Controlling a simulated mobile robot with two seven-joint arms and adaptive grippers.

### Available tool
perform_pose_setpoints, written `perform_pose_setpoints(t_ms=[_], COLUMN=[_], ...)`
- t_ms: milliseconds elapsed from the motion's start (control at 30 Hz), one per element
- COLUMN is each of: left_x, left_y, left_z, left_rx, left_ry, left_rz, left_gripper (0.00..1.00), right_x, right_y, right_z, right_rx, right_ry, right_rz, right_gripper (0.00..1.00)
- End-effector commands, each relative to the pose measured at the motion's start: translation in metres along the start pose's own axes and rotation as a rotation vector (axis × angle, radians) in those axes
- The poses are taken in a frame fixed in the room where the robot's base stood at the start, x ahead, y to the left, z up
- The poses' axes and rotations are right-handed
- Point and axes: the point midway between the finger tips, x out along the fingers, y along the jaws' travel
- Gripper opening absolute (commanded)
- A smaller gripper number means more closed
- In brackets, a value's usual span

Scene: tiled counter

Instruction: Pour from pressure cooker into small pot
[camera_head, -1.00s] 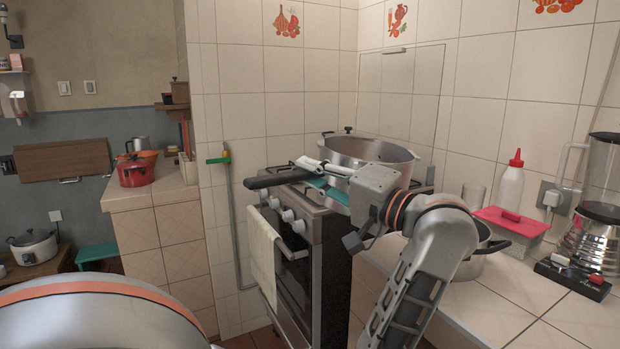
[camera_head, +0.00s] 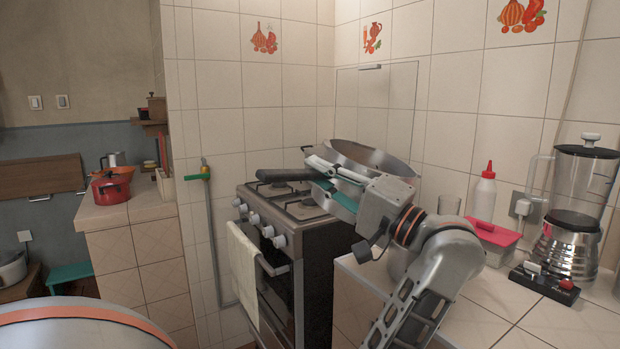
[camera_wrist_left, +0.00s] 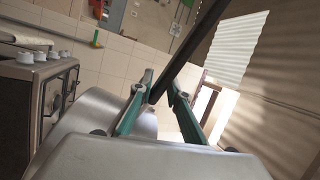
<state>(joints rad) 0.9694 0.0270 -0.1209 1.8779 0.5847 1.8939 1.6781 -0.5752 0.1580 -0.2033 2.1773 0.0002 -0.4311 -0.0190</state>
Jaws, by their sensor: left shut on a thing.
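The pressure cooker (camera_head: 385,162) is a wide silver pot with a long black handle (camera_head: 285,174). It is in the air above the stove and counter edge, tilted, its open top partly visible. My left gripper (camera_head: 335,172), with green finger pads, is shut on the handle. In the left wrist view the dark handle (camera_wrist_left: 198,42) runs between the fingertips (camera_wrist_left: 158,92). A grey rounded piece (camera_head: 398,262), perhaps the small pot, shows on the counter beside my forearm; the rest is hidden behind the arm. My right gripper is not in view.
The stove (camera_head: 300,205) stands left of the counter, with a towel (camera_head: 245,275) on its door. On the counter are a glass (camera_head: 449,205), a white bottle (camera_head: 483,200), a red-lidded box (camera_head: 495,233), a blender (camera_head: 578,200) and a power strip (camera_head: 543,284).

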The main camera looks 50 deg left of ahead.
Motion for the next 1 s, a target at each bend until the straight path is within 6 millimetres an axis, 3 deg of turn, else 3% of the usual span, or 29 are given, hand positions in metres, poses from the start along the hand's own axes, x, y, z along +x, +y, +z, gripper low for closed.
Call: perform_pose_setpoints(t_ms=[333,533,733,1000], left_x=[0.001,0.003,-0.011,-0.023], left_y=[-0.029,-0.041,-0.034,-0.043], left_z=[-0.006,-0.01,-0.015,-0.024], left_rx=[0.029,0.058,0.132,0.197], left_ry=[0.026,0.047,0.101,0.152], left_rz=[-0.092,-0.147,-0.288,-0.425], left_gripper=[0.0,0.0,0.0,0.0], right_x=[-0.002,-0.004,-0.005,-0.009], right_y=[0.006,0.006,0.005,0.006], right_z=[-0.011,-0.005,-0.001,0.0], right_rx=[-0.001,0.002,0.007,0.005], right_ry=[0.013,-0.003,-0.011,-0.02], right_rz=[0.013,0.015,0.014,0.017], right_gripper=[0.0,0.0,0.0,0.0])
